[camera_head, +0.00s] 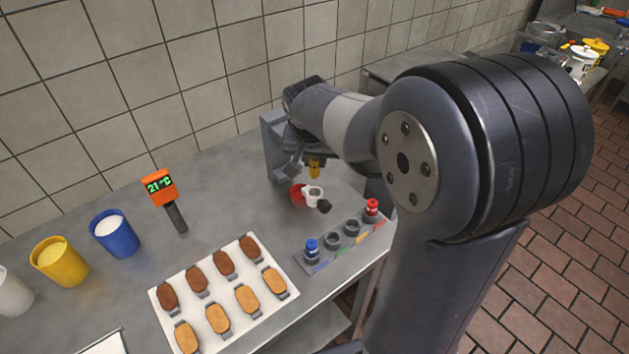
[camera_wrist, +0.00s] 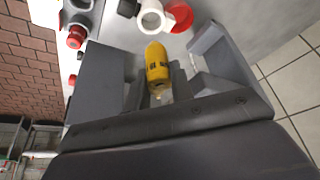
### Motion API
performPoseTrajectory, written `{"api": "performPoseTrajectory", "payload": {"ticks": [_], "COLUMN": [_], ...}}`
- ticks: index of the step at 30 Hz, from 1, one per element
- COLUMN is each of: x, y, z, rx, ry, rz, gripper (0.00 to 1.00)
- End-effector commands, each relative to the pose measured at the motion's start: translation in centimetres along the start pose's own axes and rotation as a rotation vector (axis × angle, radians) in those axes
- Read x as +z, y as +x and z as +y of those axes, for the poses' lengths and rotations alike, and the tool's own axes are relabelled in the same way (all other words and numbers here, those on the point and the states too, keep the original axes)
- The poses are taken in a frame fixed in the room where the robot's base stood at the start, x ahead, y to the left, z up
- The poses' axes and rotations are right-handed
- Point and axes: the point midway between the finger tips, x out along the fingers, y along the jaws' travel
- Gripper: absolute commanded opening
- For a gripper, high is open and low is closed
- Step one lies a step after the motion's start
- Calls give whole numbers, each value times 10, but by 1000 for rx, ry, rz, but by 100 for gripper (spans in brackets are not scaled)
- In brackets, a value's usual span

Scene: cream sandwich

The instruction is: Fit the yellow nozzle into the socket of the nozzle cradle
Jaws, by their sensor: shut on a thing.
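My gripper (camera_wrist: 158,78) is shut on the yellow nozzle (camera_wrist: 157,62), which shows between its grey fingers in the wrist view.
A white ring piece with red and black parts (camera_head: 313,192) lies below the held nozzle. A white tray (camera_head: 249,237) of brown and tan biscuits lies left of the cradle. Yellow (camera_head: 60,262) and blue (camera_head: 115,235) cups and an orange thermometer (camera_head: 161,188) stand at left.

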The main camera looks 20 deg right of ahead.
Motion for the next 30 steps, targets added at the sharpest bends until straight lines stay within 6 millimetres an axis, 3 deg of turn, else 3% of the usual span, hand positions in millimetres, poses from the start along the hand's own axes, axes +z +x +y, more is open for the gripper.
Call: {"api": "performPoseTrajectory", "payload": {"ticks": [3,16,29,30], "x": [9,27,30,29], "y": [20,65,72,72], "z": [0,0,0,0], "rx": [1,1,0,0], "ry": [-1,0,1,0], "rz": [-3,-2,1,1], "gripper": [0,0,0,24]}}
